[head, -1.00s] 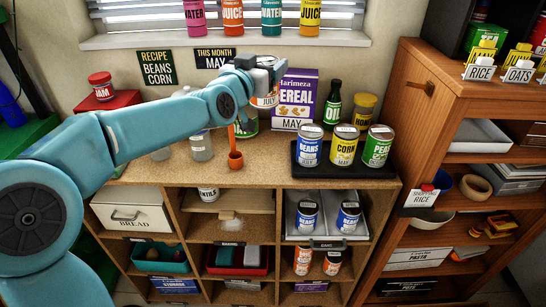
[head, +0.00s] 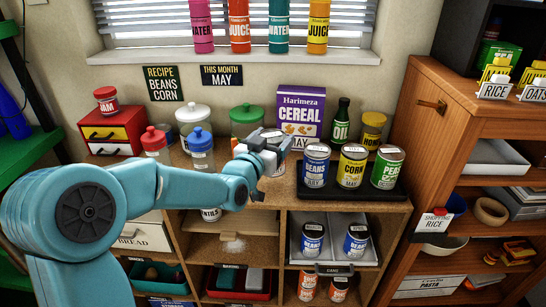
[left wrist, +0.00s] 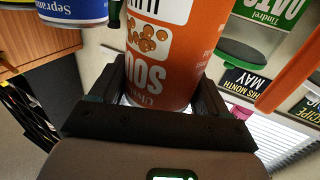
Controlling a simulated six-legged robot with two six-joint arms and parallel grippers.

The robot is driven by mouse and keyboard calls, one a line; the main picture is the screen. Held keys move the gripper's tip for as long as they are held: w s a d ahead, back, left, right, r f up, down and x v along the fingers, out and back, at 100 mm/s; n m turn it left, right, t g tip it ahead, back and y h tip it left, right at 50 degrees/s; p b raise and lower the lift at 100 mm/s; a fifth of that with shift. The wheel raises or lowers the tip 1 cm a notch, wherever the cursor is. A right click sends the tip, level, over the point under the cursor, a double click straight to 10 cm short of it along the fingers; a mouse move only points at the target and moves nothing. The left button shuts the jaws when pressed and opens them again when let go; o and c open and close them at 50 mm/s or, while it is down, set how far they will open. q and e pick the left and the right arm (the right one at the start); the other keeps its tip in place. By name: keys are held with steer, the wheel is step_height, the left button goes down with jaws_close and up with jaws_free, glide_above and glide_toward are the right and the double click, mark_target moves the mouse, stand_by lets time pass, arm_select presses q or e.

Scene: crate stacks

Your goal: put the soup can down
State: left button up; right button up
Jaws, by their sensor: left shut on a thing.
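My left gripper (head: 275,150) is low over the back of the counter (head: 290,187), left of the black tray. In the left wrist view my left gripper (left wrist: 160,90) is shut on the orange soup can (left wrist: 172,58), with a finger on each side of it. In the head view the gripper hides most of the can, and I cannot tell whether its base touches the counter. My right gripper is not in view.
The black tray (head: 350,192) holds the beans (head: 316,165), corn (head: 352,167) and peas (head: 388,168) cans, close to the gripper's right. A cereal box (head: 300,110) stands behind it. Lidded jars (head: 201,148) stand to the left. A shelf unit (head: 450,110) rises at the right.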

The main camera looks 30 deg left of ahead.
arm_select(q)
steer(key=shift+f, duration=0.35)
step_height(320, 180, down, 4)
steer(key=shift+w+r, duration=0.1)
steer(key=shift+s+r, duration=0.1)
steer(key=shift+s, duration=0.1)
steer(key=shift+w+f+b, duration=0.15)
steer(key=shift+f+b, duration=0.1)
steer(key=shift+b, duration=0.15)
steer(key=o, duration=1.4)
steer(key=shift+c, duration=0.2)
steer(key=shift+r, duration=0.1)
steer(key=s+d+b, duration=0.1)
steer(key=s+d, duration=0.1)
steer(key=s, duration=1)
